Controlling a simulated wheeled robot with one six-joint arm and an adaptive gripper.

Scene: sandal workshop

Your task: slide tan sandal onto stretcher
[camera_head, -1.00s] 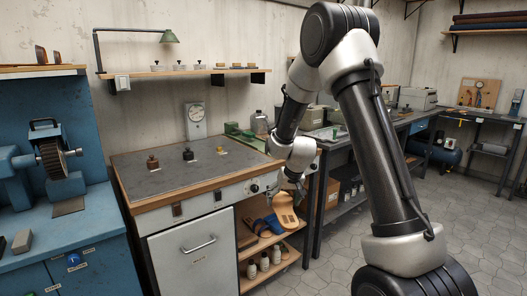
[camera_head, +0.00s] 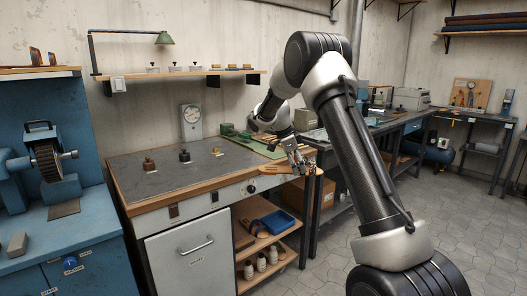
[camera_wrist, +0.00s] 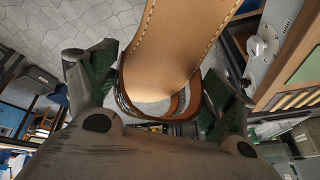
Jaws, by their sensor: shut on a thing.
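The tan sandal (camera_head: 272,170) is in my gripper (camera_head: 300,164), held near the front right corner of the workbench in the head view. It appears nearly edge-on, with one end pointing left over the bench edge. In the wrist view, the tan sandal (camera_wrist: 178,40) has pale stitching along its edges and extends upward from between the fingers of my gripper (camera_wrist: 160,88). The fingers are shut on it, with dark green pads at either side. I cannot identify the stretcher with certainty.
The workbench (camera_head: 205,175) carries small weights and a dial scale (camera_head: 191,118). A green item (camera_head: 228,129) and a green mat (camera_head: 258,148) lie toward its back right. Below, a blue tray (camera_head: 279,222) and several bottles stand on open shelves.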

